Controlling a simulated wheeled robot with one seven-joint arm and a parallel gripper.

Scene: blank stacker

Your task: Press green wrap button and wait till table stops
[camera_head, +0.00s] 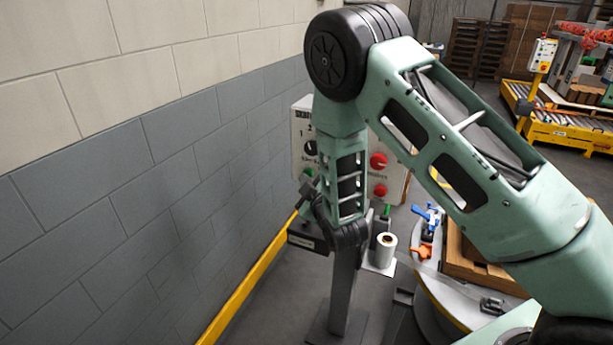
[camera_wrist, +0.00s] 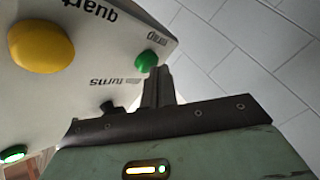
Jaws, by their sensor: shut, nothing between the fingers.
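The control box (camera_head: 300,128) stands on a post, partly hidden behind my arm. In the wrist view its panel (camera_wrist: 100,50) carries a green button (camera_wrist: 146,61) beside a small blurred label, a lit green button (camera_wrist: 13,154) and a black knob (camera_wrist: 113,107). My gripper (camera_wrist: 161,72) is shut and empty, its tips right beside the first green button; I cannot tell whether they touch or press it. In the head view a green button (camera_head: 309,171) shows near my gripper (camera_head: 305,187). The round table (camera_head: 445,300) is at lower right, partly hidden; its motion cannot be told.
A large yellow button (camera_wrist: 40,47) and red buttons (camera_head: 378,161) are also on the box. A white roll (camera_head: 386,246) stands beside the post. Brown boxes (camera_head: 480,268) rest on the table. The wall (camera_head: 150,190) and yellow rail (camera_head: 250,288) run along the left.

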